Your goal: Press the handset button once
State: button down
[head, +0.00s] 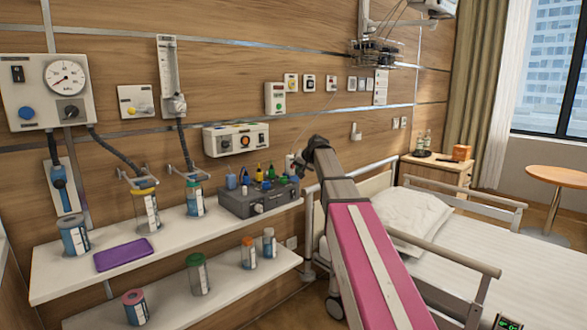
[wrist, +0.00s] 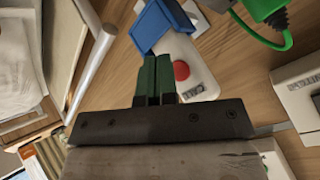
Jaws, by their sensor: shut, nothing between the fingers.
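The handset (wrist: 198,72) is a pale, rounded unit with a round red button (wrist: 181,70) and a small dark-lettered label, seen in the wrist view against the wood wall. A blue piece (wrist: 158,24) sits at its upper end. My gripper (wrist: 158,62) is shut and empty, its green fingertips side by side just left of the red button. They overlap the handset's left edge in the picture; I cannot tell whether they touch it. In the head view my arm reaches to the wall beside the bed, and its end hides most of that spot.
A green connector with a cable (wrist: 268,12) is at the wrist view's upper right. In the head view a grey box with coloured bottles (head: 258,203) stands on the upper shelf (head: 75,279), left of my arm. The bed rail (head: 445,252) and the bed are at right.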

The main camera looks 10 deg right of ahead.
jog(key=s+d, duration=0.1)
jog(key=s, duration=0.1)
jog(key=s+d, duration=0.2)
dwell(0.6)
dwell(0.4)
